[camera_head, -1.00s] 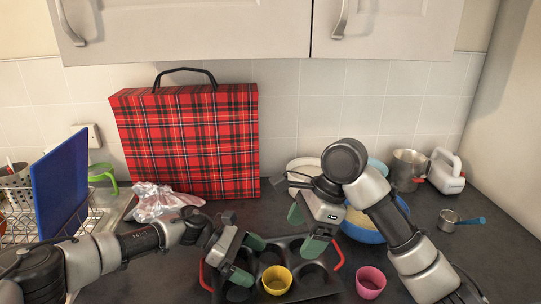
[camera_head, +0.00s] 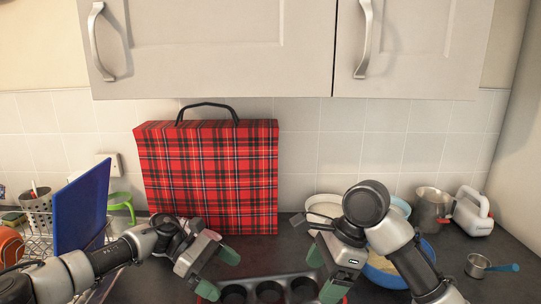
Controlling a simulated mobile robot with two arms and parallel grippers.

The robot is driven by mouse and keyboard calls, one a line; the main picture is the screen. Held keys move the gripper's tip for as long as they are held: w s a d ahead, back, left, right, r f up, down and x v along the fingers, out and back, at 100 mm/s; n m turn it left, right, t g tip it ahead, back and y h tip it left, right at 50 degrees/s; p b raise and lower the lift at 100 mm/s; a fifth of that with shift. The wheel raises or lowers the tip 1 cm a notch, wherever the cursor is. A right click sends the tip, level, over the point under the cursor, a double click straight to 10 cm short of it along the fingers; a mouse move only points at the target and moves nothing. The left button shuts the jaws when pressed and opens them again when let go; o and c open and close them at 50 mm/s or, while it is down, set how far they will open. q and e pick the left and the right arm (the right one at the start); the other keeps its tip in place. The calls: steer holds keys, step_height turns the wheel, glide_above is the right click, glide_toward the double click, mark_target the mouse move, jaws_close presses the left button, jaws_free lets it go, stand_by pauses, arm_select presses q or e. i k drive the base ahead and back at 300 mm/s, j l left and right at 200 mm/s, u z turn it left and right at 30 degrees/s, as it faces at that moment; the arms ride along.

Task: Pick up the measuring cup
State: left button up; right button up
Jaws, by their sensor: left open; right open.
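A small metal measuring cup (camera_head: 478,266) with a blue handle sits on the dark counter at the far right. My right gripper (camera_head: 324,273) is open and empty, well to the left of the cup, above the right end of a muffin tin. My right arm lies between it and the cup. My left gripper (camera_head: 218,272) is open and empty above the left end of the tin, far from the cup.
The muffin tin (camera_head: 250,281) is cut off by the bottom edge. A blue bowl (camera_head: 425,248) is partly behind my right arm. A metal jug (camera_head: 432,210) and a white hand mixer (camera_head: 473,212) stand behind the cup. A plaid bag (camera_head: 208,175) and blue board (camera_head: 83,208) stand left.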

mark_target(491, 267)
steer(key=k, duration=1)
